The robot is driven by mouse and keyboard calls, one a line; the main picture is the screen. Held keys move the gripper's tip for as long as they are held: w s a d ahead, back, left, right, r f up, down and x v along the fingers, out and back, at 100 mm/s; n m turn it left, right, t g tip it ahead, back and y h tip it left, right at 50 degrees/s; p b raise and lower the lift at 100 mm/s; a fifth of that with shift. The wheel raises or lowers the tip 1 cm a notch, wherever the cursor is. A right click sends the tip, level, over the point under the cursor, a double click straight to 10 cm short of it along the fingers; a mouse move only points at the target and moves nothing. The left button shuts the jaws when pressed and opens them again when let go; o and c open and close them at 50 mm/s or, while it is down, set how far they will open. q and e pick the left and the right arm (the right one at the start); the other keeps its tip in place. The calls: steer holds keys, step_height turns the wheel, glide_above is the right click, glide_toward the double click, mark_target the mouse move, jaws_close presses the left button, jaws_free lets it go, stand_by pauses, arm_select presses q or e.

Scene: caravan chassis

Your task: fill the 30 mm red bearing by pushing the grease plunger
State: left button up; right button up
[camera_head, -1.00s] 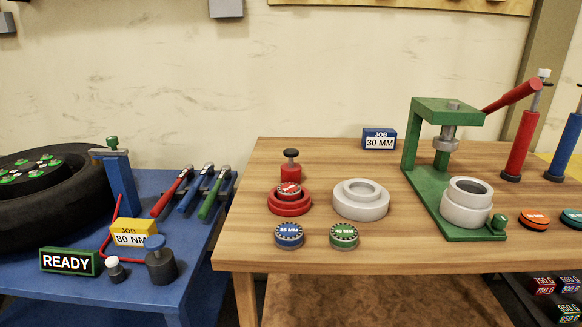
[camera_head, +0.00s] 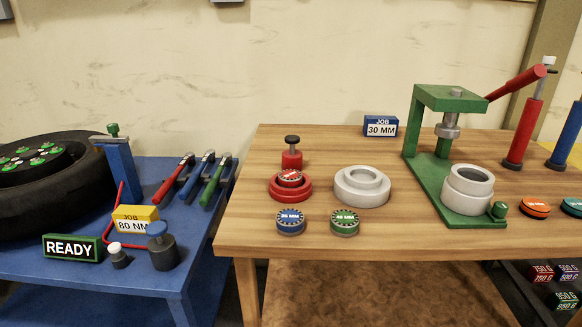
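The red bearing (camera_head: 290,177) sits in a round red holder (camera_head: 277,190) on the wooden table, left of centre. Behind it stands the grease plunger (camera_head: 292,152), a red block with a black knob on top; the knob looks raised above the block. A blue sign (camera_head: 381,126) at the table's back reads "JOB 30 MM". Neither of my grippers shows in the head view.
A white stepped ring (camera_head: 361,187) stands right of the red holder. A green press (camera_head: 450,150) with a white cylinder (camera_head: 467,190) is further right. A blue table (camera_head: 190,270) with a tyre (camera_head: 60,205) is left. The wooden table's front centre is clear.

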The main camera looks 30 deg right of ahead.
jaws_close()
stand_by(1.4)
